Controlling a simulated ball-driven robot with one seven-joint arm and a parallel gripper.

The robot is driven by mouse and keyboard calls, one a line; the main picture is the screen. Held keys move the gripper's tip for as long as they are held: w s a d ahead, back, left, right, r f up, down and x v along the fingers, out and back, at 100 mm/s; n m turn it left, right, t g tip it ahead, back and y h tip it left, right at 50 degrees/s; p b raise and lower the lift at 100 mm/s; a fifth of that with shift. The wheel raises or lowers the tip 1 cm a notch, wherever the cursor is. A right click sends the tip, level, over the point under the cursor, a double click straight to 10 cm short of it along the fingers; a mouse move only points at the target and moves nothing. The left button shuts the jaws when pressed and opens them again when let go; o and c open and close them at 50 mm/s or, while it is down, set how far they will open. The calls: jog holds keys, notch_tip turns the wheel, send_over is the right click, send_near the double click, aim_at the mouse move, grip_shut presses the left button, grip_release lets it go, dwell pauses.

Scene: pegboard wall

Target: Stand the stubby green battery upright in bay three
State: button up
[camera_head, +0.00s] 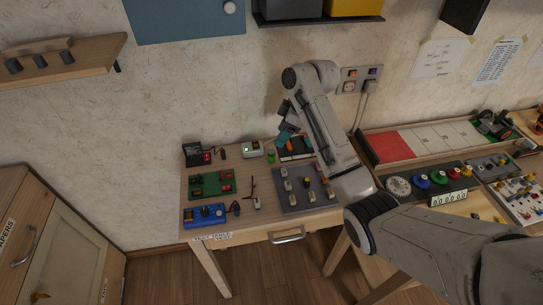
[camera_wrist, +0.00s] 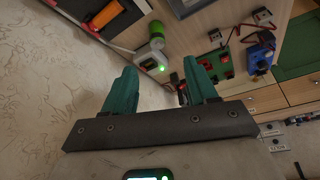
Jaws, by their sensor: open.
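A small green cylinder (camera_head: 271,156), which looks like the stubby battery, stands on the table beside a white box with a green light (camera_head: 252,148). In the wrist view the green battery (camera_wrist: 156,29) shows next to the white box (camera_wrist: 151,62). A dark tray (camera_head: 295,146) lies to its right, partly hidden by my arm; an orange cylinder (camera_wrist: 105,14) lies in it. I cannot tell which bay is three. My gripper (camera_head: 285,137) has teal fingers, held above the back of the table. In the wrist view the fingers (camera_wrist: 160,78) are apart with nothing between them.
A green board (camera_head: 212,185), a blue box (camera_head: 205,214) and a grey panel with several knobs (camera_head: 305,190) take up the table. A black meter (camera_head: 193,154) stands at the back left. The wall is close behind, with a socket plate (camera_head: 360,80) above.

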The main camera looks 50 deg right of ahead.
aim_at(272, 151)
jog(key=x, duration=0.2)
jog(key=d+x, duration=0.1)
jog(key=x, duration=0.1)
jog(key=shift+w+f, duration=0.2)
jog(key=shift+f, duration=0.1)
jog(key=x, duration=0.2)
jog(key=p+x, duration=0.1)
jog(key=x, duration=0.1)
jog(key=shift+a+f, duration=0.1)
jog(key=shift+a, duration=0.3)
jog(key=shift+w+f, duration=0.15)
jog(key=shift+f, duration=0.4)
jog(key=shift+a, duration=0.1)
jog(key=shift+c, duration=0.4)
grip_shut()
